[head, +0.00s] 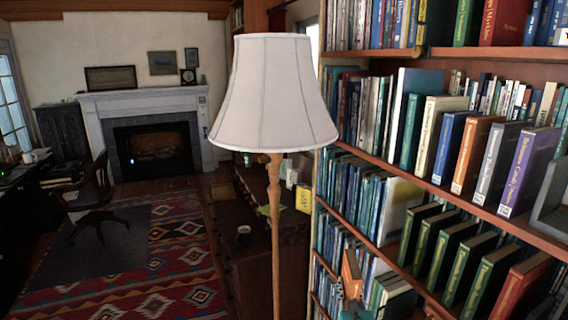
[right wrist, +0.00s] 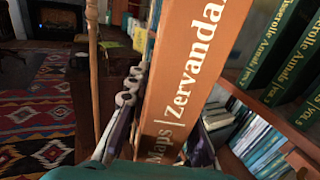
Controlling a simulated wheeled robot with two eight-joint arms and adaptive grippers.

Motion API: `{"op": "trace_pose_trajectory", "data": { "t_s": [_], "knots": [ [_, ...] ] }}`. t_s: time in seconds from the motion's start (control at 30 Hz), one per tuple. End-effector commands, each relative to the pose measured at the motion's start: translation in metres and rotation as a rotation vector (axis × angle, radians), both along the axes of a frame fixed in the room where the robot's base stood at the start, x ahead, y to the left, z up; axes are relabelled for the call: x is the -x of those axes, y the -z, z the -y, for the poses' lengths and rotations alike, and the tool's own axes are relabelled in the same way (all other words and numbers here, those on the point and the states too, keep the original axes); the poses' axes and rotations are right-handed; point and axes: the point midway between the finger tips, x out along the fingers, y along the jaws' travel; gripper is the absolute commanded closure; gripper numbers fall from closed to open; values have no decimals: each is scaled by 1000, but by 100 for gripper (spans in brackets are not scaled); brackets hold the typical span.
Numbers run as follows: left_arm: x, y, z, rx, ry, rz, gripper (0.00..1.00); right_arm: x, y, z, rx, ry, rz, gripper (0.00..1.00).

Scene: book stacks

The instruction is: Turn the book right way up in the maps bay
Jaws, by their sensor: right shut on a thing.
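An orange book (head: 351,272) is near the lower middle of the head view, in front of the bookcase. In the right wrist view the orange book (right wrist: 190,75) fills the middle, its spine facing the camera. White lettering reads "Maps" at the lower end and "Zervanda…" running upward; the upper end is cut off. I cannot tell which compartment is the maps bay. My left gripper is out of view.
The bookcase fills the right side, its middle shelf (head: 450,194) packed with books. Several green volumes (head: 432,245) and a red book (head: 522,288) lean below. A floor lamp (head: 273,95) stands left of the bookcase. Open rug (head: 170,260) lies farther left.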

Motion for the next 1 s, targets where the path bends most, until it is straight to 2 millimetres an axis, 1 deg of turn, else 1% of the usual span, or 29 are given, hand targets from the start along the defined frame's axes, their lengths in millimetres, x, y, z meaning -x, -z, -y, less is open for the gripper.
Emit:
{"op": "trace_pose_trajectory", "data": {
  "t_s": [0.03,0.13,0.2,0.5,1.0],
  "knots": [
    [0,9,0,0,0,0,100,4,12,-1,0,-15,2,100],
    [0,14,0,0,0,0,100,8,20,-4,-18,-36,5,100],
    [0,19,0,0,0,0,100,10,22,-5,-103,-43,8,100],
    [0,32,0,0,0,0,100,10,21,-5,-227,-47,13,100],
    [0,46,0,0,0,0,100,10,21,-5,-445,-45,24,100]
  ]
}}
